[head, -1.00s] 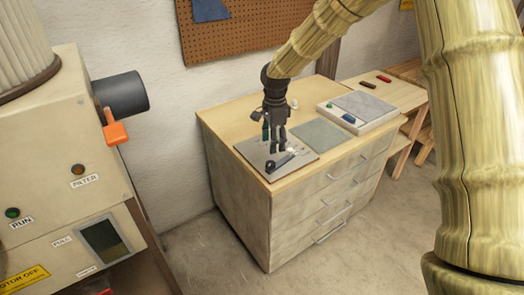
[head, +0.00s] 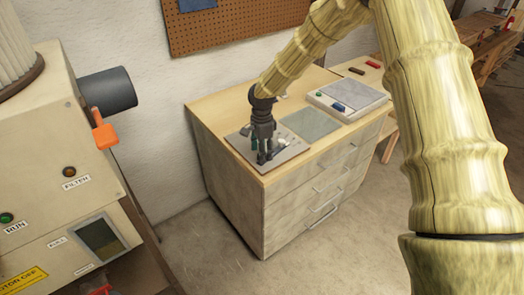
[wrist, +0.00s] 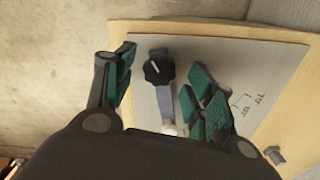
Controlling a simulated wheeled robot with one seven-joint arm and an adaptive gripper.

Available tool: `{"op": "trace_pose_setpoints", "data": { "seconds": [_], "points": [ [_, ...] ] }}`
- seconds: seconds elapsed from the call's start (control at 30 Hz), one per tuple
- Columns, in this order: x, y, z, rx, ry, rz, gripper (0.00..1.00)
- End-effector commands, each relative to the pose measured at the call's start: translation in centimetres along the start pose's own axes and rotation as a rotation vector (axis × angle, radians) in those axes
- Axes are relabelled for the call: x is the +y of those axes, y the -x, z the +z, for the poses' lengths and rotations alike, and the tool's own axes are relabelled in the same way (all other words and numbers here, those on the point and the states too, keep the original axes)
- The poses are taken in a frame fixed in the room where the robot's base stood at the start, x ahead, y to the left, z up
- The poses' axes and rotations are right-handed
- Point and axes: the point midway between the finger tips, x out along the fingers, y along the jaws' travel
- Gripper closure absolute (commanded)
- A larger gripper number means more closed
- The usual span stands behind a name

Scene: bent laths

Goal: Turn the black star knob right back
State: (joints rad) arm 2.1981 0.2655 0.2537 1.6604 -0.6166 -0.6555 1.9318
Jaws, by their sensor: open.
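The black star knob (wrist: 158,67) shows in the wrist view, with a white mark on its top. It sits at the far end of a grey bar (wrist: 165,98) on a pale grey plate (wrist: 240,65). My gripper (wrist: 162,72) is open, with one green-padded finger to the left of the knob and the other to the right. Gaps show on both sides of the knob, so neither finger seems to touch it. In the head view my gripper (head: 264,157) is low over the plate (head: 292,152) and hides the knob.
The plate lies on a wooden-topped drawer cabinet (head: 235,100). A beige machine (head: 60,170) with an orange lever (head: 104,132) stands at the left.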

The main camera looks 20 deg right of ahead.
Motion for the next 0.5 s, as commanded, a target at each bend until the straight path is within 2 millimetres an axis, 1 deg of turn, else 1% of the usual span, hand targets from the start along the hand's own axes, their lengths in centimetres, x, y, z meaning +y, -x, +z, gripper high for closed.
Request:
{"op": "trace_pose_setpoints", "data": {
  "seconds": [0.1, 0.2, 0.5],
  "points": [
    [0.06, -0.77, -0.09, 0.0, 0.0, 0.001, 0.45],
    [0.07, -1.11, -0.13, 0.0, -0.002, 0.0, 0.45],
    [0.07, -1.32, -0.15, 0.0, -0.002, 0.0, 0.45]
  ]
}}
